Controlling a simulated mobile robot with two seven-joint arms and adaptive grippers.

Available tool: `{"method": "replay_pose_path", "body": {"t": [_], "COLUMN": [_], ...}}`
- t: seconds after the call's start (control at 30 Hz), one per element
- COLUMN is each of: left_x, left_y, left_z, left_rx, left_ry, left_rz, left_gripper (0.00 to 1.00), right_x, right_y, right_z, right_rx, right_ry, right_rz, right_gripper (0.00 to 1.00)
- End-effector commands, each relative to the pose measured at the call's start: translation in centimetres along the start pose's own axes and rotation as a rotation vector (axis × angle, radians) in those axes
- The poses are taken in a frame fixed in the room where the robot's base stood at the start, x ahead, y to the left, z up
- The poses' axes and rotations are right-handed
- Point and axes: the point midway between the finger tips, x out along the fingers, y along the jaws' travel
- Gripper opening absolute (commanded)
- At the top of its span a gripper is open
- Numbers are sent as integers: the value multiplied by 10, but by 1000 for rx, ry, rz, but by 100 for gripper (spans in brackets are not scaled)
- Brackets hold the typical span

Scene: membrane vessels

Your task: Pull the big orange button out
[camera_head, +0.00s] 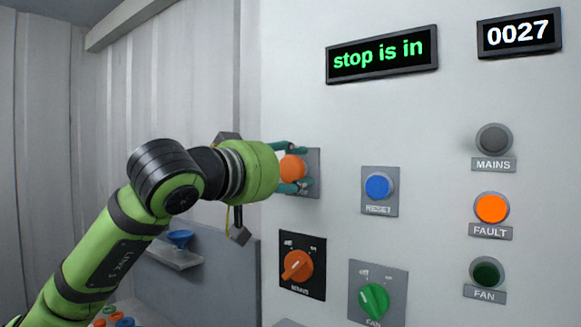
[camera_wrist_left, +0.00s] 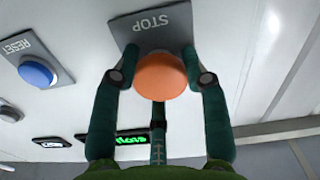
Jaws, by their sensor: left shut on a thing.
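The big orange button (camera_head: 292,168) sits on a grey plate on the white panel. In the left wrist view the button (camera_wrist_left: 160,77) is a round orange cap in front of a plate (camera_wrist_left: 150,28) lettered STOP. My left gripper (camera_head: 291,167) reaches in from the left, its green fingers around the button. In the left wrist view the fingers (camera_wrist_left: 160,75) are shut on the button's sides, with a third finger below. The display (camera_head: 381,54) at the top reads "stop is in". My right gripper is in neither view.
A blue RESET button (camera_head: 377,186) is right of the orange button. An orange rotary knob (camera_head: 297,264) is below it, and a green knob (camera_head: 373,300) is lower right. Indicator lamps run down the right side. A small shelf (camera_head: 177,257) holds a blue funnel-like thing (camera_head: 180,239).

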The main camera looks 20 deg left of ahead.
Motion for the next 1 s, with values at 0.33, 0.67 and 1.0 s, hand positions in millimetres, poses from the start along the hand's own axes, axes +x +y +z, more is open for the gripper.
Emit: {"method": "replay_pose_path", "body": {"t": [0.33,0.67,1.0], "left_x": [-14,-14,-31], "left_y": [-1,0,-1], "left_z": [-6,-5,-5], "left_rx": [-1,0,3], "left_ry": [16,13,13], "left_rz": [-2,-1,-1], "left_gripper": [0,69,69], "right_x": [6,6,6], "right_y": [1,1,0], "right_z": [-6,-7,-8], "right_rx": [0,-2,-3], "right_ry": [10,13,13], "right_rz": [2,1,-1], "right_gripper": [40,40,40]}}
